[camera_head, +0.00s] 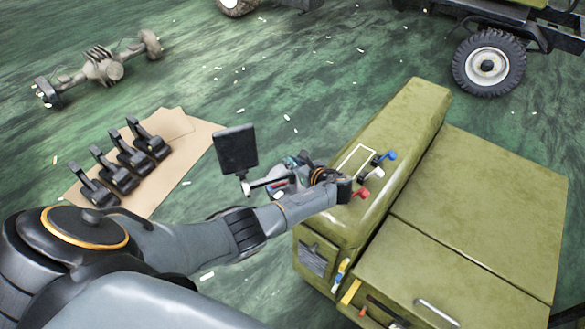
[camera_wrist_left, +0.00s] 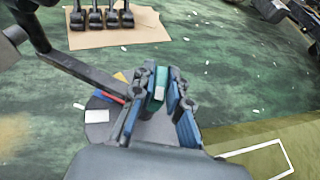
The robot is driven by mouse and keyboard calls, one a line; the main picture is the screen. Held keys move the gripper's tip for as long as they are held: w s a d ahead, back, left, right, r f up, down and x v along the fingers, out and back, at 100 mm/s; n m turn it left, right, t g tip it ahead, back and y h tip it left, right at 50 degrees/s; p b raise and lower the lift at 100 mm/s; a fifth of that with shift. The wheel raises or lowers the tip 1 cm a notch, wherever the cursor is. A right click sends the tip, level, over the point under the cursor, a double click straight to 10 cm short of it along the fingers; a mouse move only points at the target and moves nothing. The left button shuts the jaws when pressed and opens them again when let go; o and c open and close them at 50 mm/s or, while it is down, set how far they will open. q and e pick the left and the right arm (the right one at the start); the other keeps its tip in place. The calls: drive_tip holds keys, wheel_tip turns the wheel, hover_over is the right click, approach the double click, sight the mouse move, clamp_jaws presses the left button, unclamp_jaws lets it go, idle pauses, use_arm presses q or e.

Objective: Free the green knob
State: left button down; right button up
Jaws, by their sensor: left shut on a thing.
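In the left wrist view, the green knob (camera_wrist_left: 158,84), with a pale patch on its face, sits between the two fingers. My left gripper (camera_wrist_left: 160,98) is shut on it. In the head view, my left gripper (camera_head: 290,172) is off the left side of the olive-green vehicle body (camera_head: 420,120), above a small round grey tray. The knob is not clear there. In the left wrist view, the grey tray (camera_wrist_left: 98,115) lies beneath the fingers with red, yellow and white pieces on it. My right gripper is not in view.
A blue-handled lever (camera_head: 384,157) and a red one (camera_head: 360,193) stand on the vehicle body. A dark panel (camera_head: 236,150) on a stalk stands beside my gripper. Several black pedal-like parts (camera_head: 118,175) lie on cardboard (camera_head: 190,135). An axle (camera_head: 103,68) lies at upper left.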

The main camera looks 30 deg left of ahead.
use_arm(q)
drive_tip(key=n+g+b, duration=0.2)
drive_tip(key=g+b, duration=0.1)
drive_tip(key=shift+f+n+y, duration=0.2)
drive_tip(key=shift+n+y, duration=0.1)
drive_tip(key=shift+r+n+g+b, duration=0.15)
drive_tip(key=shift+n+g+b, duration=0.25)
drive_tip(key=shift+b, duration=0.25)
drive_tip(key=c, duration=1.3)
unclamp_jaws()
drive_tip(key=shift+a, duration=0.1)
drive_tip(key=v, duration=1.2)
